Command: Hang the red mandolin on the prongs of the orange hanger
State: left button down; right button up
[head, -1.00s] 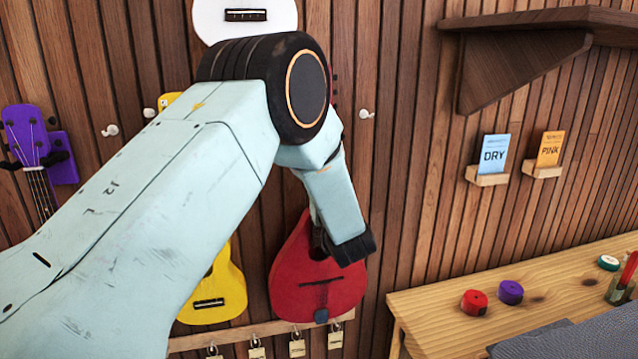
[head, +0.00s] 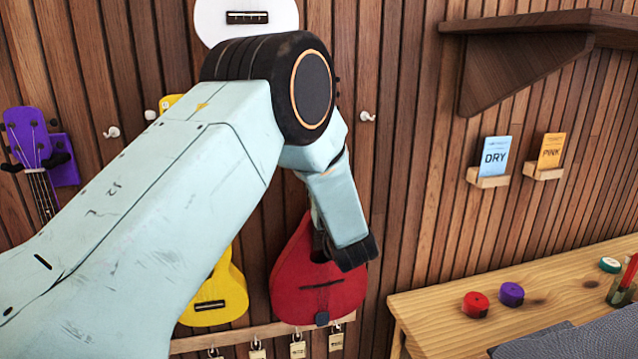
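The red mandolin (head: 315,292) is upright against the slatted wall, its rounded body low in the middle of the head view. Its neck and head are hidden behind my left arm. My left gripper (head: 345,252) is at the upper part of the mandolin's body, overlapping it in the picture. Its fingers are mostly hidden, so I cannot tell whether they are open, shut or touching the mandolin. I cannot make out the orange hanger; my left arm covers much of the wall there. My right gripper is not in view.
A yellow ukulele (head: 217,295) hangs left of the mandolin, a purple one (head: 27,138) farther left, and a white one (head: 246,18) above. A rail (head: 275,330) with tags runs below. A wooden bench (head: 430,312) stands right, under a dark shelf (head: 545,22).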

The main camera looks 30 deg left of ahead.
pick_arm(q)
jog(key=shift+r, duration=0.2)
jog(key=c, duration=1.4)
grip_release()
jog(key=shift+c, duration=0.2)
jog(key=o, duration=0.4)
jog(key=shift+o, duration=0.5)
jog(key=shift+f, duration=0.15)
jog(key=shift+f, duration=0.25)
jog(key=shift+r, duration=0.15)
jog(key=shift+s, duration=0.1)
jog(key=shift+d, duration=0.2)
